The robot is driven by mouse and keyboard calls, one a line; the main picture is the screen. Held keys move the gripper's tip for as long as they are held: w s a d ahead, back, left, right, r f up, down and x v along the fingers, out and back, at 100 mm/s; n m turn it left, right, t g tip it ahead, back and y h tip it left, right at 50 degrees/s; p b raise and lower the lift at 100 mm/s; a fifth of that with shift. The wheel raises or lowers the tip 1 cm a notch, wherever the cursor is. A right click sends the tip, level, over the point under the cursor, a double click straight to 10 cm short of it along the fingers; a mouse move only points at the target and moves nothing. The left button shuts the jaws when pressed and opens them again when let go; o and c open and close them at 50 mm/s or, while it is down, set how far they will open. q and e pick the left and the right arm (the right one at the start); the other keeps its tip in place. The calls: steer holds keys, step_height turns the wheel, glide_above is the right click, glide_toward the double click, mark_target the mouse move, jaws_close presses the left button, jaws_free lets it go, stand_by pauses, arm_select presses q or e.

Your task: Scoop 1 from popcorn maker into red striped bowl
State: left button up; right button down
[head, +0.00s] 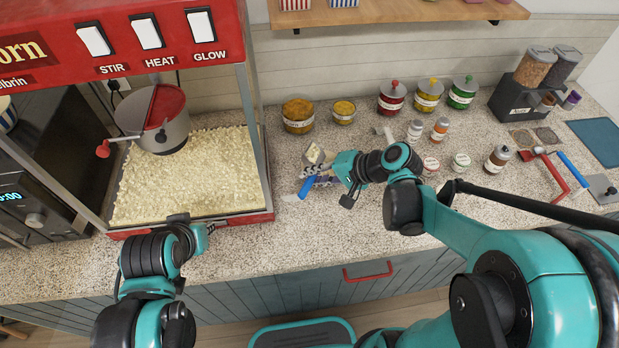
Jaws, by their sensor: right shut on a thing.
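The red popcorn maker (190,218) stands at the left with a bed of popcorn (200,180) inside and a kettle (165,125) above it. My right gripper (322,171) is over the counter, right of the machine, and shut on a small scoop (314,153). The scoop appears to hold a little pale popcorn; the fingers partly hide it. A blue handle (307,187) shows beside the fingers; I cannot tell if it belongs to the scoop. My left gripper (212,228) is at the machine's front edge, its opening unclear. A red striped container (295,4) on the shelf is cut off at the top.
A blue striped container (344,3) is beside it on the wooden shelf (400,12). Several jars (391,98) and small bottles (497,158) stand on the counter behind and right of my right gripper. A dispenser (530,85) is at the back right. The front counter strip is clear.

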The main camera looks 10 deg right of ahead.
steer(key=shift+s+d+f+t+y+b, duration=0.35)
steer(key=shift+y+b, duration=0.35)
steer(key=shift+b, duration=0.7)
steer(key=shift+s+d+t+y+b, duration=0.1)
steer(key=shift+d+t+y+b, duration=0.4)
steer(key=shift+b, duration=0.9)
steer(key=shift+a+y, duration=0.15)
steer(key=shift+y, duration=0.15)
steer(key=shift+r, duration=0.1)
